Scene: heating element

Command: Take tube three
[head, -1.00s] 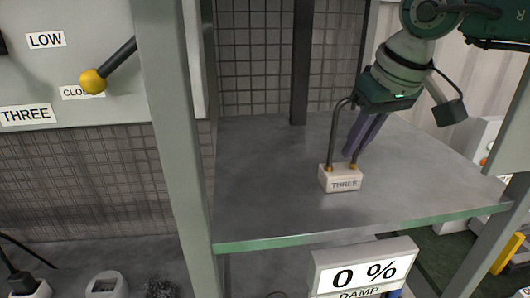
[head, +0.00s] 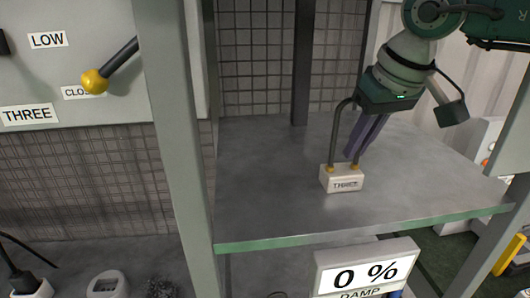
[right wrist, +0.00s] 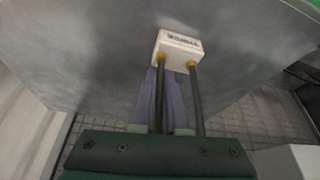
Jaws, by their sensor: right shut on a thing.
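Tube three (head: 332,138) is a dark U-shaped rod with brass collars on a white block labelled THREE (head: 342,180). It stands upright at the shelf (head: 260,190), block down; whether the block touches the surface is hard to tell. My right gripper (head: 355,148) reaches down from the upper right, its purple fingers shut on one leg of the tube just above the block. In the right wrist view the fingers (right wrist: 163,80) lie along one rod, with the white block (right wrist: 178,48) beyond their tips. My left gripper is not in view.
A grey-green post (head: 178,150) stands left of the shelf, and a dark upright (head: 301,60) behind it. A panel with a yellow-knobbed lever (head: 95,82) is at the left. A 0 % display (head: 366,272) hangs below the shelf's front edge. The shelf around the tube is clear.

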